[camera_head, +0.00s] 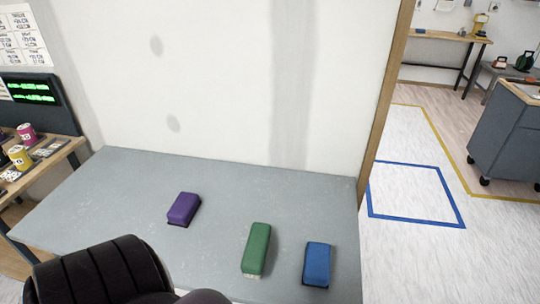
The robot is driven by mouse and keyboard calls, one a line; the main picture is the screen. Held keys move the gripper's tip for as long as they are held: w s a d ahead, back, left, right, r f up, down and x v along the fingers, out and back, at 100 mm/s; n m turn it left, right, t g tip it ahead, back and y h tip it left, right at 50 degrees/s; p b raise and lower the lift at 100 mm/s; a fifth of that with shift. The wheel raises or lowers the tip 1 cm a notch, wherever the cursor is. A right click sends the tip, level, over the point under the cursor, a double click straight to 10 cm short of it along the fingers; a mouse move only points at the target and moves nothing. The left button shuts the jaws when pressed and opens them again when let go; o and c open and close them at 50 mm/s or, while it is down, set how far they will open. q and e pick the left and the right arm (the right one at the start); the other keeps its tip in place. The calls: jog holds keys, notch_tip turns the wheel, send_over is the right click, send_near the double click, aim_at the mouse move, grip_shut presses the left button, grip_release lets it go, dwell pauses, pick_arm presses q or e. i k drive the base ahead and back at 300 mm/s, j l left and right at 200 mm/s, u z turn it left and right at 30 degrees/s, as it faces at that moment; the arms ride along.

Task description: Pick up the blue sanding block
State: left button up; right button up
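The blue sanding block (317,263) lies on the grey table (110,190) near its front right part. A green block (256,249) lies just left of it, with a small gap between them. A purple block (183,208) lies farther left and farther back. All three rest flat on the table. Neither of my grippers shows in the head view. A dark rounded part at the bottom left hides the table's front left area.
A white wall panel (220,80) stands behind the table, with a wooden edge (387,95) at right. A wooden shelf (45,165) with several small cans is at left. A grey cabinet (508,140) stands at far right. The table's back right is clear.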

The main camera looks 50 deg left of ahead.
aim_at(317, 256)
jog(key=u, duration=0.95)
